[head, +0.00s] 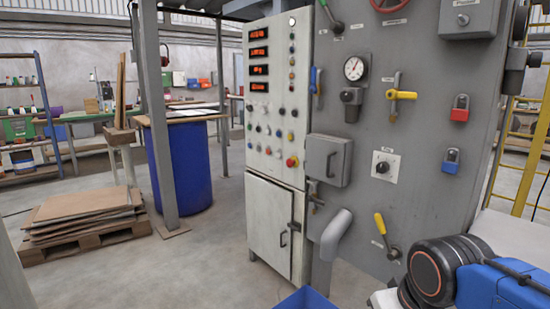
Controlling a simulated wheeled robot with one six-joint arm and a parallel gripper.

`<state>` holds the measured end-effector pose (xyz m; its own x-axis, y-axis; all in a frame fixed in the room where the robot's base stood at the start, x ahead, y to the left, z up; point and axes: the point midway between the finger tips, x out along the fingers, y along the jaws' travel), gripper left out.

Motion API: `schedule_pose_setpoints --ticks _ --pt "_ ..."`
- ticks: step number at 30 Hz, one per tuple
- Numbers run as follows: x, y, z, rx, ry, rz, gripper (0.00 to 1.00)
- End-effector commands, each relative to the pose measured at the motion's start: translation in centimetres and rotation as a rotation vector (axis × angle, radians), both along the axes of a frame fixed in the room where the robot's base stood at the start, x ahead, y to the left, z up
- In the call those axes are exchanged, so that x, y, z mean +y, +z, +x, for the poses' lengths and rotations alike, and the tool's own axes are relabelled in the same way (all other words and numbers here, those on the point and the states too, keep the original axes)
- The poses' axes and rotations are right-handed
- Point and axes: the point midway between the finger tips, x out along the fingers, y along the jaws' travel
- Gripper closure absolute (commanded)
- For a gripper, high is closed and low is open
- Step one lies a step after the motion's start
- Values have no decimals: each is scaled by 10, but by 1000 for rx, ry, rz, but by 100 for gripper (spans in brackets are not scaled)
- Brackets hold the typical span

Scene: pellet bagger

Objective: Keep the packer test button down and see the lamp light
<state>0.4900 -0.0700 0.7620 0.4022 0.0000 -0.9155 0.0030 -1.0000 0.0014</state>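A white control cabinet (275,120) stands left of the grey machine face (400,130). Its panel carries rows of small buttons and lamps, too small to read, so I cannot tell which is the packer test button or its lamp. A red mushroom button (292,161) sits low on the panel. A black round knob or button (382,167) sits on a white plate on the grey face; its label is not readable. No lamp is clearly lit. Part of my arm shows at the lower right, apart from the panel; my gripper is out of view.
The grey face carries a gauge (354,68), a yellow-handled valve (402,95), red and blue padlocks (460,108) and a grey spout (335,233). A blue bin (306,299) stands in front. A pallet of boards (84,221) lies left; floor between is open.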

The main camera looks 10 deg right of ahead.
Motion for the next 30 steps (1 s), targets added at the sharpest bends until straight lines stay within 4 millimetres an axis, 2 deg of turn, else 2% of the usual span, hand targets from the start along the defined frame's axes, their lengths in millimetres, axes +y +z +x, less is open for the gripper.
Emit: schedule_pose_setpoints --ticks 9,11,13,14,30 --pt "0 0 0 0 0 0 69" --pt "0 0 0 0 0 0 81" --pt "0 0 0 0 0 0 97" --pt "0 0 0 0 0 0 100" --pt "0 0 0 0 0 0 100"
